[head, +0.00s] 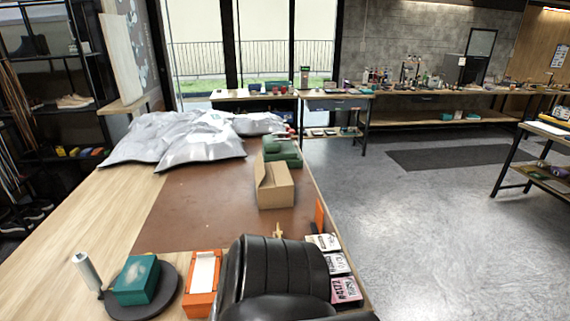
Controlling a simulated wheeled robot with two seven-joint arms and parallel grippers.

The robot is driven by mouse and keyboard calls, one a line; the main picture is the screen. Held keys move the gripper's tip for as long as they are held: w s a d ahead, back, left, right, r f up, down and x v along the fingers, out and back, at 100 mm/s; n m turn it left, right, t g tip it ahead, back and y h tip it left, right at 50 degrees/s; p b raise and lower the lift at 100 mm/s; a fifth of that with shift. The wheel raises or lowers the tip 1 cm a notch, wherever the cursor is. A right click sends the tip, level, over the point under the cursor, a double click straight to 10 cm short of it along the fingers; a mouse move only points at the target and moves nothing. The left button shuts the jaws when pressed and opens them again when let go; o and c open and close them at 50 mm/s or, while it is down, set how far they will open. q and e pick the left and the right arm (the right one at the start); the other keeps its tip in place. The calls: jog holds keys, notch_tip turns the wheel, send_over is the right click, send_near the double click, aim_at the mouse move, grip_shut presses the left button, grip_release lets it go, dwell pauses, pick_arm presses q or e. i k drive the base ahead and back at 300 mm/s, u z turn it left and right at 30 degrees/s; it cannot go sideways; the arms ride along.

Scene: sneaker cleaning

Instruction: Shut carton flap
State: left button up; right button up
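A small brown cardboard carton (276,193) stands on the brown mat (200,210), near the right side of the table. One flap (263,168) stands up at its left and far side, and the top looks at least partly open. The carton's inside is too small to make out. Neither of my grippers shows in the head view.
Grey plastic bags (200,145) lie at the far end, with green boxes (281,147) behind the carton. A teal box (137,279) on a dark round disc, an orange tray (203,278) and several small cards (346,289) are at the near end. The mat left of the carton is clear.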

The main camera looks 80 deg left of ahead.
aim_at(259, 169)
jog(key=i, duration=1.75)
jog(key=u, duration=2.15)
jog(key=i, duration=3.85)
jog(key=u, duration=3.9)
